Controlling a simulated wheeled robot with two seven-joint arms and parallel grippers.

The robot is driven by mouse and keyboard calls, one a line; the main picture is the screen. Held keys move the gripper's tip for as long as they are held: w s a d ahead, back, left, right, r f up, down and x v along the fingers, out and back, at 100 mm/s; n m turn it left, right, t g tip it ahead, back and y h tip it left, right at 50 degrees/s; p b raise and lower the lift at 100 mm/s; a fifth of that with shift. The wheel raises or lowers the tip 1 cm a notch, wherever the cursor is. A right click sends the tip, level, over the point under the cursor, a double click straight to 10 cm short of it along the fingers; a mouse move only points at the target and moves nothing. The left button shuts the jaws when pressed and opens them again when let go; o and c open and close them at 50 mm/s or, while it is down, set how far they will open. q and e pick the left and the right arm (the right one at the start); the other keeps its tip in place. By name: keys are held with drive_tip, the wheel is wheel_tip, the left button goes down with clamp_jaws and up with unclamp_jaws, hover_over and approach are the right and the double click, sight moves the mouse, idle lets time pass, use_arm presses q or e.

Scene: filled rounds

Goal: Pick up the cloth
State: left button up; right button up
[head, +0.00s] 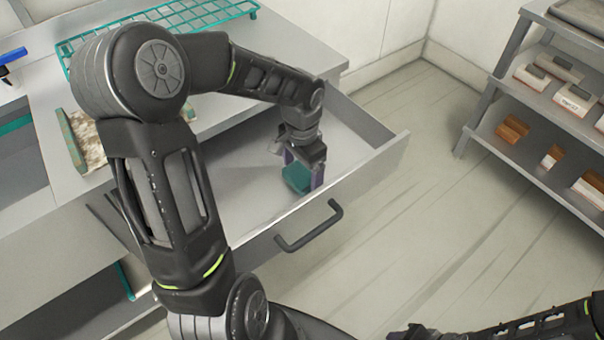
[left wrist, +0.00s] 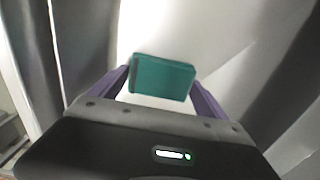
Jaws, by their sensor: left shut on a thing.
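The cloth (head: 296,178) looks like a small teal folded block. It is inside the open drawer (head: 255,205), low near the drawer floor; I cannot tell if it touches the floor. My left gripper (head: 304,170) reaches down into the drawer and is shut on the cloth. In the left wrist view the teal cloth (left wrist: 163,78) sits between the two purple fingers, tilted slightly. My right gripper does not show; only part of my right arm is at the bottom right.
The drawer's front with its dark handle (head: 308,226) faces the open floor (head: 400,220). A teal wire rack (head: 160,25) and a speckled block with green sides (head: 84,140) are on the counter (head: 50,50). A grey shelf (head: 540,105) with several boxes stands at right.

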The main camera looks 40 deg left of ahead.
sight(302, 175)
use_arm(q)
wheel_tip(302, 175, up, 10)
idle(0.5)
idle(0.3)
